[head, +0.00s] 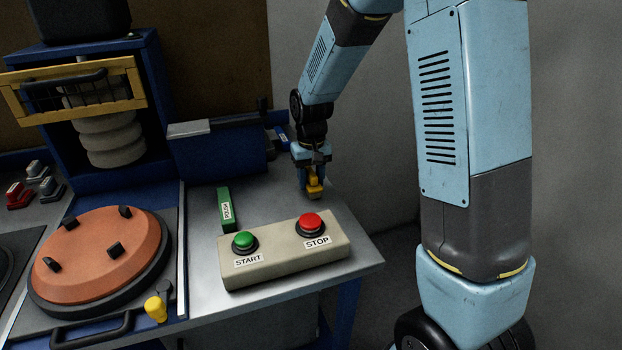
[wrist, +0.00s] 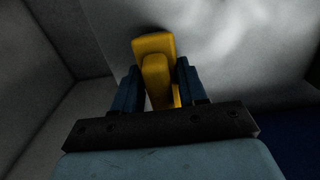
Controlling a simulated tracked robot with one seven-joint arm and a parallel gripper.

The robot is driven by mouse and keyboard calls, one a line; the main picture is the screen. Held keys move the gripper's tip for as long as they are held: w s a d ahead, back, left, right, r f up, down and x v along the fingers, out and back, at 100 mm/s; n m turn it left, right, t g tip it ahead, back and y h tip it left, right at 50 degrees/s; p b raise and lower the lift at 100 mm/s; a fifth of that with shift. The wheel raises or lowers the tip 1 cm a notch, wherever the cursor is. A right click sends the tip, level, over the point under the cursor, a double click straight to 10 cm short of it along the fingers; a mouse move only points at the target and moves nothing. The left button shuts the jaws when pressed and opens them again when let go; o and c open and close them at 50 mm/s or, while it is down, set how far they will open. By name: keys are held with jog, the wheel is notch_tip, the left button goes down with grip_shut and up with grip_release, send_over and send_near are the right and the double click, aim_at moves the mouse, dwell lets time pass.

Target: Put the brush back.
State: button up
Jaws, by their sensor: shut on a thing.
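The brush (head: 315,189) is yellow, with a paler lower end. My gripper (head: 312,174) is shut on it near the right edge of the grey bench, behind the red STOP button. In the head view the brush hangs below the gripper, and I cannot tell whether its lower end touches the bench top. In the wrist view the yellow brush (wrist: 153,48) sits between the two dark blue fingers of my gripper (wrist: 156,88). A blue holder-like piece (head: 281,136) with a small white label stands at the bench's back edge, partly hidden by my arm.
A beige box (head: 283,262) with green START and red STOP buttons stands at the front of the bench (head: 203,270). A green block (head: 226,209) lies behind it. A blue housing (head: 220,155) stands at the back. A round orange plate (head: 101,254) lies left.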

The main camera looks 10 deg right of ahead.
aim_at(312, 172)
jog(key=shift+f, duration=0.1)
jog(key=o, duration=1.1)
notch_tip(312, 172, up, 12)
jog(key=shift+r, duration=0.2)
jog(key=s+d+r+m+t, duration=0.1)
jog(key=s+d+r, duration=0.4)
jog(key=s, duration=0.7)
jog(key=s+d+r+m+t, duration=0.1)
jog(key=s+d+r+t, duration=0.3)
jog(key=s+d, duration=0.4)
jog(key=s+r, duration=0.1)
jog(key=s, duration=0.4)
jog(key=shift+s+r+t, duration=0.15)
jog(key=shift+r+t, duration=0.15)
